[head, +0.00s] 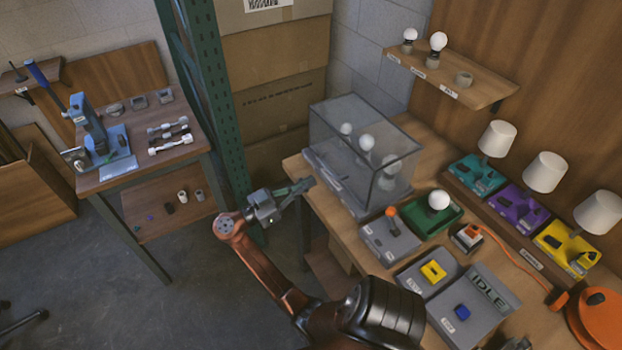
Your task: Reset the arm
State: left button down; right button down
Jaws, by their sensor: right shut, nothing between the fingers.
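My right arm comes in from the bottom and reaches to the left. Its gripper (304,185) is shut and empty, near the left edge of the workbench (297,163) and beside the clear case (362,140). I cannot tell whether it touches the bench edge. My left gripper does not show clearly; only a small dark part is at the bottom right edge. Three lamps with white shades stand on teal (477,176), purple (518,207) and yellow (562,245) bases along the back of the bench.
Several bulbs stand inside the clear case. A green base (428,219) holds a bulb. A wall shelf (455,80) holds bulbs. A side table with a blue press (105,140) stands left, beyond a green post (218,100).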

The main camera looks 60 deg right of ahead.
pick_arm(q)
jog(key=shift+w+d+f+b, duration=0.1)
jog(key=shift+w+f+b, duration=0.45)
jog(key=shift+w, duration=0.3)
pick_arm(e)
jog(key=shift+r+v, duration=0.15)
jog(key=shift+v, duration=0.8)
jog(key=shift+r+v, duration=0.15)
jog(key=shift+v, duration=0.8)
